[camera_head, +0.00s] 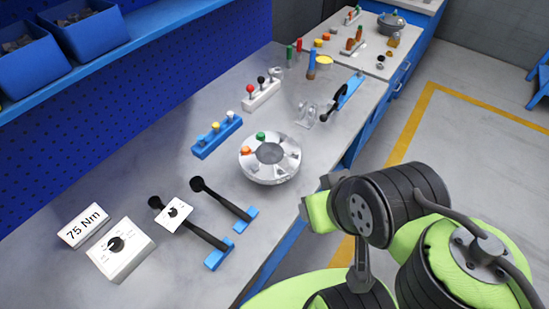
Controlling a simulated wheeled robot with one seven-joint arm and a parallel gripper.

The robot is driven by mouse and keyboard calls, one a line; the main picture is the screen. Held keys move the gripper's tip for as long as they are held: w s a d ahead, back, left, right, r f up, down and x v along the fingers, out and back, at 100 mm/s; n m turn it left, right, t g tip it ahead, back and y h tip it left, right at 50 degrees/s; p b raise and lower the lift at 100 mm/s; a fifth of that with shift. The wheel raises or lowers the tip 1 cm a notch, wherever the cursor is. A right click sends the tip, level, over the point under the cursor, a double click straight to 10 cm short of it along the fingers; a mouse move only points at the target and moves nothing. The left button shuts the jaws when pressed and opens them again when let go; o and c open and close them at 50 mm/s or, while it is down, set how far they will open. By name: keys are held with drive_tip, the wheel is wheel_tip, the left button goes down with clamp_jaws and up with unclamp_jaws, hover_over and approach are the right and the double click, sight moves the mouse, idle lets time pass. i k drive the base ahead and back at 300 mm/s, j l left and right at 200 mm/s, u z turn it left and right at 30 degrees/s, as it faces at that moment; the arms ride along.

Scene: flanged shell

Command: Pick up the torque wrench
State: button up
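Two long black-shafted tools lie side by side on the grey bench, each with a round black head at the upper left and a blue piece at the lower right. One (204,236) has a white plate with a small dial on its shaft and looks like the torque wrench. The other (228,206) is a plain bar just to its right. My arm is at the lower right, off the bench's front edge. Its end, where my gripper (318,200) seems to be, is apart from both tools. Its fingers cannot be made out.
A white "75 Nm" sign (84,226) and a white dial box (121,250) stand left of the tools. A round flanged metal shell (270,175) sits to their right. Blue (216,140) and white (261,95) knobbed blocks lie behind. Blue bins (90,35) stand on the shelf above.

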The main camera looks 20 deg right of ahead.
sight(157, 205)
drive_tip(key=u, duration=1.3)
drive_tip(key=l+u, duration=0.15)
drive_tip(key=u, duration=0.3)
drive_tip(key=l+u, duration=0.1)
drive_tip(key=u, duration=0.35)
drive_tip(key=k+u, duration=0.1)
drive_tip(key=u, duration=0.35)
drive_tip(key=k+l+u, duration=0.1)
drive_tip(key=u, duration=0.35)
drive_tip(key=l+u, duration=0.1)
drive_tip(key=u, duration=0.35)
drive_tip(key=k+u, duration=0.15)
drive_tip(key=u, duration=0.3)
